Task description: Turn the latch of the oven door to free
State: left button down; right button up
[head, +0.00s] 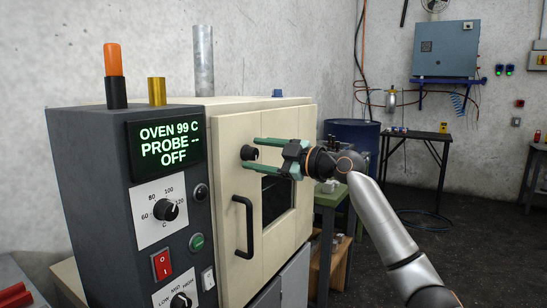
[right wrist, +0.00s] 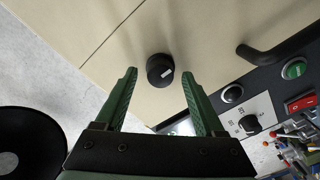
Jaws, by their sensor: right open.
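The oven (head: 275,130) has a cream door with a round black latch knob (head: 249,153) high on its front. In the right wrist view the knob (right wrist: 159,69) carries a short white mark and lies just past the fingertips, between their lines. My right gripper (head: 251,155) is open, its two green fingers pointing at the knob, one above and one below it in the head view. In the right wrist view the gripper (right wrist: 159,76) shows nothing held. I cannot tell whether the fingers touch the knob. My left gripper is not in view.
A black door handle (head: 246,228) stands out below the knob. The dark control panel (head: 130,190) is on the left, its display reading "OVEN 99 C PROBE -- OFF". A blue drum (head: 352,135) and a black table (head: 418,138) stand behind my right arm. Open floor lies at the right.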

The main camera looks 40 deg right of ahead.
jog(key=b+v, duration=0.3)
jog(key=v, duration=0.9)
